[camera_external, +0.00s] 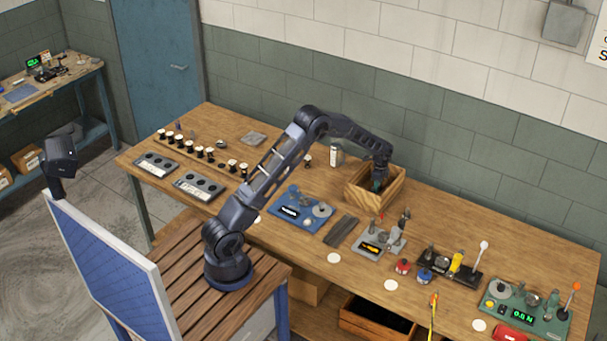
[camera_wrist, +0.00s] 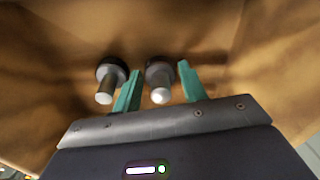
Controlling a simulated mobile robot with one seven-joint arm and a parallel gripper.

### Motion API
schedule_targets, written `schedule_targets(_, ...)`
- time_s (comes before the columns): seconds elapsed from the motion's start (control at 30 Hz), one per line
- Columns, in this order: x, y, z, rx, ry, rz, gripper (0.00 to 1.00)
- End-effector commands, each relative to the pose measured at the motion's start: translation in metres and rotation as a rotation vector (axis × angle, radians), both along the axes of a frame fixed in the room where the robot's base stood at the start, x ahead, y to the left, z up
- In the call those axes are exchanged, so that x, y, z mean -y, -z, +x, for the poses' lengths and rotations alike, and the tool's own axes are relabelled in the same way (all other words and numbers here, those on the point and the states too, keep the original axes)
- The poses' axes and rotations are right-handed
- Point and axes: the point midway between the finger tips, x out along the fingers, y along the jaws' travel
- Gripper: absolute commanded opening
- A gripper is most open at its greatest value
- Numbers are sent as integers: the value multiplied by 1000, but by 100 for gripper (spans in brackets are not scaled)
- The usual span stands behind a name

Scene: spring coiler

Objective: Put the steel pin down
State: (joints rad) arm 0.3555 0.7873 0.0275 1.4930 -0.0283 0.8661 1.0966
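My gripper (camera_external: 377,184) reaches down into an open wooden box (camera_external: 359,198) on the bench. In the wrist view, its two teal fingers (camera_wrist: 158,78) stand apart. A steel pin (camera_wrist: 160,94) with a dark round collar and a bright rounded tip lies between the fingers, with small gaps visible on both sides. A second, similar pin (camera_wrist: 104,92) with a dark collar lies just left of the left finger, outside the grip. Both pins appear to be against the box's wooden surface. The external view hides the pins behind the box wall and gripper.
A white bottle (camera_external: 336,156) stands behind the box. A blue fixture (camera_external: 290,212) is at its left front, and a grey fixture (camera_external: 380,240) is in front. Dark bars (camera_external: 341,231) lie between them.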

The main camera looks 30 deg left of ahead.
Motion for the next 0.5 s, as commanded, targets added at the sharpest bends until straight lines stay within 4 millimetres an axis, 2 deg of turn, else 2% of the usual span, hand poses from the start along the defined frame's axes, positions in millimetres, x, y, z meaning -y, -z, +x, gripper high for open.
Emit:
schedule_targets(0.27, 0, -7, 0, 2, 0, -1, 42)
schedule_targets(0.5, 0, -46, 1, 3, 0, -2, 42)
